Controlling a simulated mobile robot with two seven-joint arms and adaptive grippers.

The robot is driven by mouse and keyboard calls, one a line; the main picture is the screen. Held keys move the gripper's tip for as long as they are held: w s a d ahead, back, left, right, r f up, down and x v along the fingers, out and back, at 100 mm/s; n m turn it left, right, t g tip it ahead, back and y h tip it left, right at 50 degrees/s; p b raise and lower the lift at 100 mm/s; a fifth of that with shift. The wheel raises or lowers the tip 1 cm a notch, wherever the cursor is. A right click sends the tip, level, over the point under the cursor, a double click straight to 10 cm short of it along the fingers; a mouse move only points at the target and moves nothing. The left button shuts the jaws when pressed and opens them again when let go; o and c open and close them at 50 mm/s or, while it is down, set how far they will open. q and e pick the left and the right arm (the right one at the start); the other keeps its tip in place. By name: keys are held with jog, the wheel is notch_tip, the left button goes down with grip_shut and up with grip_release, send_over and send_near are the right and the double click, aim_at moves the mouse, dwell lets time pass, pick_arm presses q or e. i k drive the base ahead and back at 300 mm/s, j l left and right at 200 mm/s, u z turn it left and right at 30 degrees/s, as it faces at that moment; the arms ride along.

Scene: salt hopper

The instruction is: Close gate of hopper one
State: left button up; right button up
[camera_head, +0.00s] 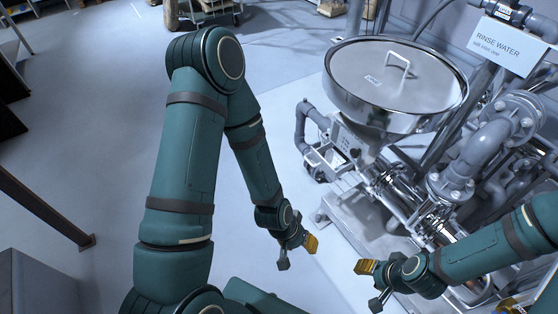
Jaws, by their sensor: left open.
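A round steel hopper (350,103) with a flat lid and a bar handle stands right of centre in the head view. Its cone narrows into a bracket and pipe assembly below. A small light-coloured frame or handle (318,158) sticks out to the left under the cone; I cannot tell whether this is the gate or how it is set. My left gripper (298,254) is open and empty, low and left of the hopper's base, apart from it. My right gripper (370,285) looks open and empty, in front of the lower pipework.
Grey pipes (478,155) and a "RINSE WATER" sign (507,45) crowd the right side. A cart (210,14) stands at the back. A dark rail (45,208) and a grey box (40,285) are at left. The floor between is clear.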

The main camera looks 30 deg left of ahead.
aim_at(329, 158)
jog(key=u, duration=0.45)
jog(key=i+l+u, duration=0.2)
jog(key=i+l, duration=0.2)
jog(key=i+l+u, duration=0.15)
jog(key=i+l, duration=0.2)
jog(key=l, duration=0.15)
